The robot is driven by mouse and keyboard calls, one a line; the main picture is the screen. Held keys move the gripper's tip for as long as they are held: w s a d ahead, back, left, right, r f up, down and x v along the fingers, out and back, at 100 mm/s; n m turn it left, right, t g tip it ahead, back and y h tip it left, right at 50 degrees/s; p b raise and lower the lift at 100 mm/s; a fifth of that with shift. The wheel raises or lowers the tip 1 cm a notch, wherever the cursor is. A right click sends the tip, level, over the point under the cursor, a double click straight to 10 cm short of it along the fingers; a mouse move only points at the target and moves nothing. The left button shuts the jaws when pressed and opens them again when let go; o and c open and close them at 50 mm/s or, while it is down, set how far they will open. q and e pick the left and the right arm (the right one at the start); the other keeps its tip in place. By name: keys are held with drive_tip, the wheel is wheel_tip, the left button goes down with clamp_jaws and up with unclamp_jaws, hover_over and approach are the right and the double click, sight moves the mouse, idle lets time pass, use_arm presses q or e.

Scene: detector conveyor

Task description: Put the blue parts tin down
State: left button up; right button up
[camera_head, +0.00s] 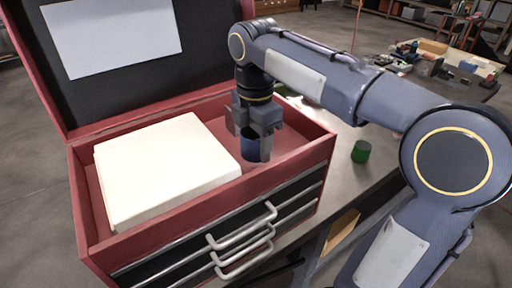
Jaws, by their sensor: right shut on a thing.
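The blue parts tin (256,147) is a small dark blue cylinder, seen at the right part of the open red toolbox (319,145). My right gripper (256,148) points down and is shut on the tin, with a finger on each side of it. The tin is inside the outline of the box's top compartment, to the right of a white block. I cannot tell whether its bottom touches the compartment floor. My left gripper does not show.
A large white block (160,165) fills the left and middle of the compartment. The raised lid (200,80) stands behind. Drawer handles (243,226) stick out in front. A green cylinder (361,151) stands on the grey bench right of the box. Cluttered tables are farther back.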

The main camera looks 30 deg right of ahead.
drive_tip(key=shift+f, duration=1.05)
drive_tip(key=shift+f, duration=0.15)
drive_tip(key=o, duration=1)
drive_tip(key=shift+r, duration=0.25)
wheel_tip(320, 180, up, 12)
drive_tip(key=shift+f+p, duration=0.1)
drive_tip(key=shift+p, duration=0.55)
